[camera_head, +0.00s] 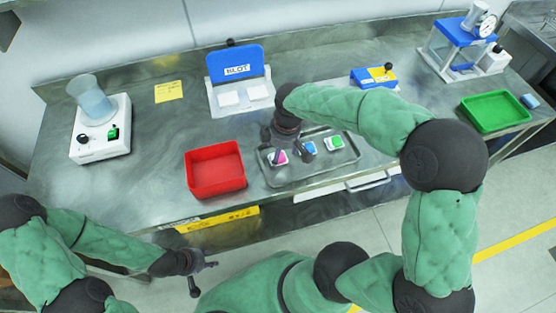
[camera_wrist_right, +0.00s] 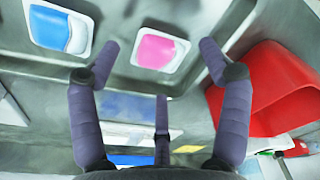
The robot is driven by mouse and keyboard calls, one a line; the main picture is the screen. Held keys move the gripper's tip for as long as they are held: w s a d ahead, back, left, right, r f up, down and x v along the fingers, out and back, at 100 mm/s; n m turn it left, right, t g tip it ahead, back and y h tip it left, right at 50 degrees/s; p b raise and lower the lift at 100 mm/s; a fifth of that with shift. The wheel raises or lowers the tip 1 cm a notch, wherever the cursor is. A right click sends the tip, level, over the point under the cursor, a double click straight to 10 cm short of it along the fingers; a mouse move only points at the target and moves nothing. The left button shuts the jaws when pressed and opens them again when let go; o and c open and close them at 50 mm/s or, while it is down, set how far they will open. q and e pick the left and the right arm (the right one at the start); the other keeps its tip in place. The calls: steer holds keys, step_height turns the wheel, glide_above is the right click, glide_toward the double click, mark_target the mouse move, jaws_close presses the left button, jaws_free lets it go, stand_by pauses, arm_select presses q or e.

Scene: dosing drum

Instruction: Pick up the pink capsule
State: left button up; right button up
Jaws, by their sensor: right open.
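The pink capsule (camera_head: 278,158) sits in a white holder at the left part of a metal tray (camera_head: 352,158). In the right wrist view the pink capsule (camera_wrist_right: 158,50) lies between the spread finger ends, with no finger closed on it. My right gripper (camera_head: 289,148) is open and empty, above the tray and close over the pink capsule, partly covering it in the head view. My left gripper (camera_head: 204,277) is open and empty, away from the tray in front of the table's near edge.
A blue capsule (camera_wrist_right: 62,30) and a green capsule (camera_head: 335,143) are also in the tray. A red bin (camera_head: 215,187) stands just left of the tray. A blue blot station (camera_head: 236,67) stands behind, and a green bin (camera_head: 496,111) far right.

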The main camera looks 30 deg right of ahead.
step_height(320, 180, down, 3)
steer(key=shift+w+r, duration=0.15)
steer(key=shift+r, duration=0.05)
steer(key=shift+a, duration=0.1)
steer(key=c, duration=1)
steer(key=shift+r, duration=0.2)
